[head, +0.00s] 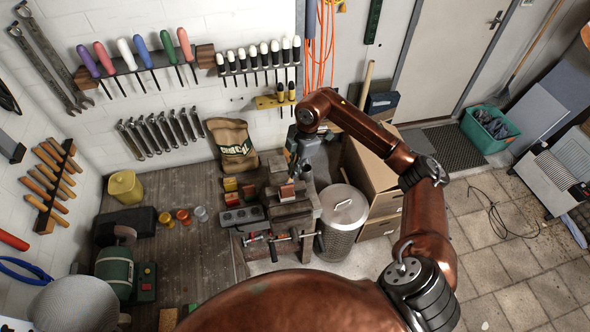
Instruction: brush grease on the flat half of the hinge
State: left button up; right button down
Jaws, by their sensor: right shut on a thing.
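My right gripper (294,170) reaches in over the bench vise (292,212) and points down. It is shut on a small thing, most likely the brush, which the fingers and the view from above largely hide. A small reddish piece (287,191) shows just below the fingers, at the top of the vise. I cannot tell whether it is part of the hinge, or whether the fingers' load touches it. The hinge and its flat half cannot be made out clearly. My left gripper is not in view.
Small jars (183,217) and a yellow tin (125,187) stand on the wooden bench left of the vise. A brown sack (232,144) leans on the wall behind. A metal bin (343,208) and cardboard boxes (373,165) stand right of the vise. Tools hang on the wall.

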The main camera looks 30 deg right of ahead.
jog(key=shift+w+a+f, duration=0.1)
jog(key=shift+a, duration=0.45)
jog(key=shift+d, duration=0.15)
jog(key=shift+s+d, duration=0.2)
jog(key=shift+d, duration=0.5)
jog(key=shift+a, duration=0.15)
jog(key=shift+w+a, duration=0.25)
jog(key=shift+a, duration=0.4)
jog(key=shift+d, duration=0.15)
jog(key=shift+s+d, duration=0.2)
jog(key=shift+d, duration=0.4)
jog(key=shift+a, duration=0.15)
